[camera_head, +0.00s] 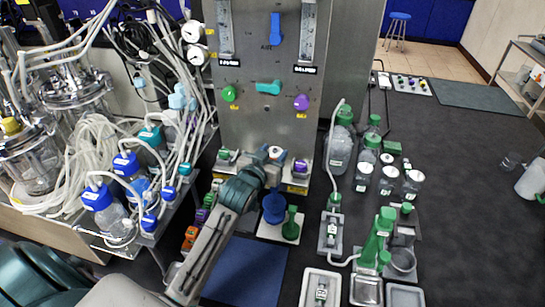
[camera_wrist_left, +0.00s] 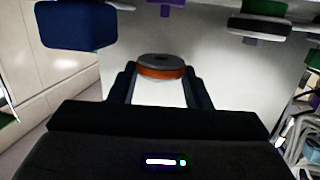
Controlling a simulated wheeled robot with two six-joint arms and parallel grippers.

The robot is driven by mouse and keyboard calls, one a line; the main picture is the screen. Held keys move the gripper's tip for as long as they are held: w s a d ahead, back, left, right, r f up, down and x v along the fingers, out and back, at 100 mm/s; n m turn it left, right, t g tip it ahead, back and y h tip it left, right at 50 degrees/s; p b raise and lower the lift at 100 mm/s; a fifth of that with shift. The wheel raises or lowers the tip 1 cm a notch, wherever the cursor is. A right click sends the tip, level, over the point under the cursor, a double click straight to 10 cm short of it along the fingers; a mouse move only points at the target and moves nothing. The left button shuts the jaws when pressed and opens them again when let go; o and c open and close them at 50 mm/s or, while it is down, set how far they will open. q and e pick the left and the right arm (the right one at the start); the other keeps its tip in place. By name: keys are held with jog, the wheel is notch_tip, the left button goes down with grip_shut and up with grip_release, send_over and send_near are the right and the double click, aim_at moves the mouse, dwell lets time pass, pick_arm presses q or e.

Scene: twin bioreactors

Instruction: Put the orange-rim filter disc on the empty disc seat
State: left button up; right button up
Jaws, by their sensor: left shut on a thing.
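My left gripper (camera_head: 272,155) is in front of the lower part of the grey panel, between a green disc (camera_head: 224,156) at left and a purple disc (camera_head: 300,166) at right. It is shut on the orange-rim filter disc (camera_head: 277,152). In the left wrist view the disc (camera_wrist_left: 160,68), with a dark top and orange rim, sits between the two fingertips (camera_wrist_left: 160,80), the pale panel beyond it. I cannot make out the empty disc seat; my gripper and forearm cover part of the panel's lower edge. My right gripper is not in view.
The grey panel (camera_head: 250,120) carries knobs and a teal handle (camera_head: 268,87). Below the gripper stand a blue funnel-like piece (camera_head: 274,207) and a green piece (camera_head: 291,224). Blue-capped bottles (camera_head: 98,198) and tubing crowd the left; green-capped bottles (camera_head: 341,150) stand at right.

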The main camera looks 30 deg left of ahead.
pick_arm(q)
jog(key=shift+s+f, duration=0.1)
jog(key=shift+f, duration=0.95)
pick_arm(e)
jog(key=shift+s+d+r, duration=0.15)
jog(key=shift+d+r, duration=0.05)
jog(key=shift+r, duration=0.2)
pick_arm(q)
jog(key=shift+f, duration=0.15)
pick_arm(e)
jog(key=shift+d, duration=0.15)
pick_arm(q)
jog(key=shift+f, duration=0.45)
jog(key=o, duration=1)
jog(key=shift+f, duration=0.1)
jog(key=shift+c, duration=0.2)
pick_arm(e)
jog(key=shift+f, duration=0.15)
pick_arm(q)
jog(key=shift+s, duration=0.1)
